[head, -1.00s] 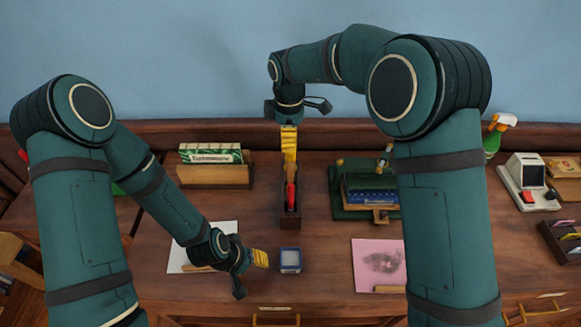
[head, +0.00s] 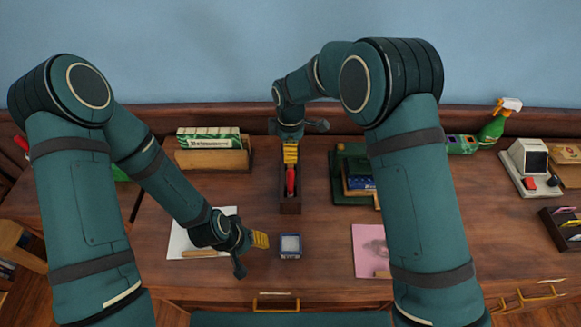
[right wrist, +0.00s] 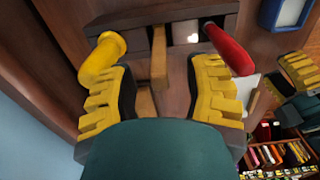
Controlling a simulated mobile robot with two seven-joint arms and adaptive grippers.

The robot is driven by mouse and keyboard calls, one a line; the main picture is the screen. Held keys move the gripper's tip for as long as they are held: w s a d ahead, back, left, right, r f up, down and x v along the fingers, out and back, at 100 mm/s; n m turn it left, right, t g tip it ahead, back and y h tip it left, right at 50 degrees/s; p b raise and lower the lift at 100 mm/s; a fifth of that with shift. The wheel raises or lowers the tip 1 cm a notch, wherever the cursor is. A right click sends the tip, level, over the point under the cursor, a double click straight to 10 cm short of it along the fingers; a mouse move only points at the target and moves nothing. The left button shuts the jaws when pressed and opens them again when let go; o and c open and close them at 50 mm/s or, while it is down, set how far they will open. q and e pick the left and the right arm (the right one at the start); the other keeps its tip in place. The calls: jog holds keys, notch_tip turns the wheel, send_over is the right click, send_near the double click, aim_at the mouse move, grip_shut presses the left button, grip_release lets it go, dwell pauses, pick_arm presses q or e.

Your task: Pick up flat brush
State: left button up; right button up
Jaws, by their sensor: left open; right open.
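A dark wooden holder box (head: 290,207) stands mid-desk; it also shows in the right wrist view (right wrist: 145,40). In it are a yellow-handled tool (right wrist: 101,57), a flat light-wood handle (right wrist: 158,58) and a red-handled tool (right wrist: 231,50). The wooden handle could be the flat brush; its lower end is hidden. My right gripper (head: 291,152) is open above the back of the holder. In the wrist view its fingers (right wrist: 160,75) stand on either side of the wooden handle, apart from it. My left gripper (head: 252,254) is open and empty over the desk, by white paper.
A small blue-rimmed box (head: 290,244) stands in front of the holder. White paper (head: 185,238) with a light wooden piece (head: 198,253) lies left, a pink sheet (head: 366,240) right.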

jog(key=shift+f, duration=1.3)
grip_shut()
jog(key=shift+r, duration=0.1)
